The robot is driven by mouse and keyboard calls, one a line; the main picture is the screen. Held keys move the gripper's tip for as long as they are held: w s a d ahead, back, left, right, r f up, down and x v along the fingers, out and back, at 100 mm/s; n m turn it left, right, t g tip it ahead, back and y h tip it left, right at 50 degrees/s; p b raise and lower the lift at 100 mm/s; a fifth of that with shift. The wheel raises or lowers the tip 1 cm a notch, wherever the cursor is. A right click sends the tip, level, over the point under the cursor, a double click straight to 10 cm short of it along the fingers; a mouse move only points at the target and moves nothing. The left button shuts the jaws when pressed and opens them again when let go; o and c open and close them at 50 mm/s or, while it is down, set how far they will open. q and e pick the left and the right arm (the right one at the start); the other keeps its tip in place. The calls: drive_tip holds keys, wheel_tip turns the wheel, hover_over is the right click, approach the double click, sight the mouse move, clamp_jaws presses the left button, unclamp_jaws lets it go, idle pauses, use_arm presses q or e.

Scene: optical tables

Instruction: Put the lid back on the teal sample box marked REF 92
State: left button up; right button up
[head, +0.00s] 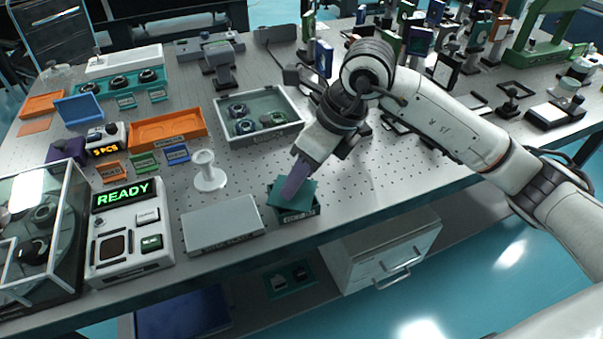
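The teal sample box (301,214) stands near the front edge of the optical table, just right of a grey flat plate. Its front label is too small to read with certainty. A flat teal lid (308,187) is over the box, turned slightly askew to it; I cannot tell whether it touches the rim. My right gripper (291,194) points down onto the lid from above. One purple-grey finger shows, and it covers the lid's middle. The other finger is hidden, so its grip on the lid is unclear. My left gripper is out of view.
The grey flat plate (222,224) and a white spool-like stand (208,172) are left of the box. A device reading READY (124,228) stands farther left. A grey tray (263,138) with round parts lies behind. Bare perforated tabletop (375,180) is right of the box.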

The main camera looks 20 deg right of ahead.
drive_tip(key=o, duration=1.9)
drive_tip(key=shift+r, duration=0.15)
wheel_tip(320, 180, up, 7)
drive_tip(key=p, duration=0.4)
clamp_jaws()
